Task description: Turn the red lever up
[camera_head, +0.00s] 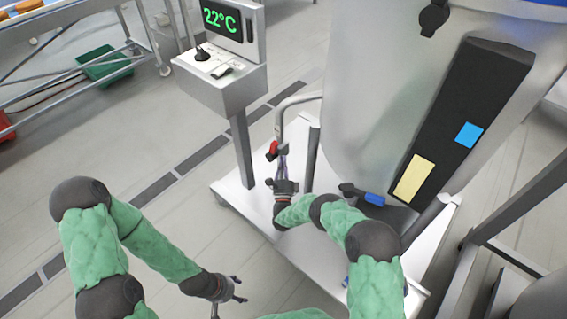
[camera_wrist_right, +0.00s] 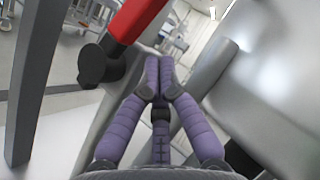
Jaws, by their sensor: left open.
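The red lever (camera_head: 272,150) sits on a dark pivot at the bent grey pipe beside the large steel tank. In the right wrist view the red lever (camera_wrist_right: 136,16) slants from the dark pivot toward the upper right. My right gripper (camera_head: 284,157) is just beside the lever. Its purple fingers (camera_wrist_right: 158,66) come together at the tips, with nothing seen between them. The lever is to the left of the fingers in that view; I cannot tell whether they touch. My left gripper (camera_head: 240,289) is open and empty, low over the floor, far from the lever.
The steel tank (camera_head: 360,90) stands on a white wheeled platform (camera_head: 232,190). A post with a control box (camera_head: 222,88) and a 22°C display (camera_head: 222,19) stands left of the lever. A metal rack (camera_head: 70,65) is at upper left. Floor around my left gripper is clear.

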